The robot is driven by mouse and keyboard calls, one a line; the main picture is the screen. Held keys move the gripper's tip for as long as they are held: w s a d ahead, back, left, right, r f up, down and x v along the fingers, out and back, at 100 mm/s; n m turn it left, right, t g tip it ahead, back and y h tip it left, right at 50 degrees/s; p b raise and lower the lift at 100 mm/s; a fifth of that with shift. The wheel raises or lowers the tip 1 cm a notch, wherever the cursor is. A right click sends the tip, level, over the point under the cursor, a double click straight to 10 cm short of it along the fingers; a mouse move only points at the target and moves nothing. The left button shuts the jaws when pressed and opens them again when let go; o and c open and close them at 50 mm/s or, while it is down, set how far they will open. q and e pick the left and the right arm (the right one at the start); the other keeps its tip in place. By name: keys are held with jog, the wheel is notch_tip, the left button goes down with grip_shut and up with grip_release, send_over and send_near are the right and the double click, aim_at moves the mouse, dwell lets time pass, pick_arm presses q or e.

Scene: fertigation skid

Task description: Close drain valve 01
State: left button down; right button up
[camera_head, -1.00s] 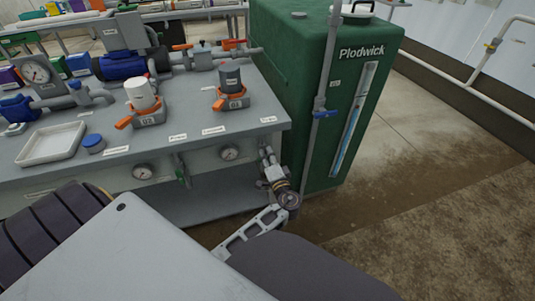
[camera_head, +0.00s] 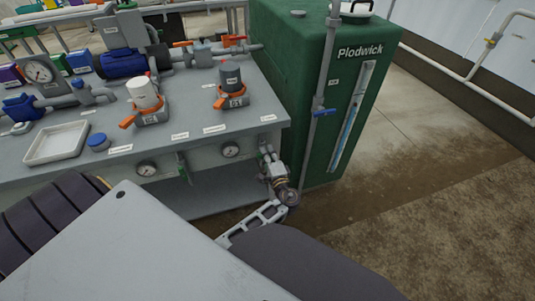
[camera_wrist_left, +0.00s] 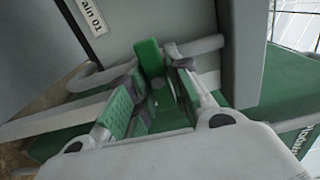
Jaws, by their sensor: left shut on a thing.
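Drain valve 01 shows in the left wrist view as an upright green handle (camera_wrist_left: 150,58) on a grey pipe, beside a partly cut-off white label (camera_wrist_left: 92,16) ending in "ain 01". My left gripper (camera_wrist_left: 158,96) is shut on the green handle, with its fingers on both sides; the exact contact is partly hidden. In the head view, my left gripper (camera_head: 281,202) is low at the right front corner of the skid, by grey pipe fittings (camera_head: 272,168). My own arm hides much of the gripper there. My right gripper is not in view.
The skid table (camera_head: 215,142) carries orange-handled valves marked 01 (camera_head: 231,88) and 02 (camera_head: 146,98), and a white tray (camera_head: 57,143). Another green handle (camera_head: 184,167) is on its front. A green Plodwick tank (camera_head: 300,80) stands close right. Floor is clear further right.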

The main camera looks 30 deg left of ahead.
pick_arm(q)
jog(key=c, duration=1.4)
grip_release()
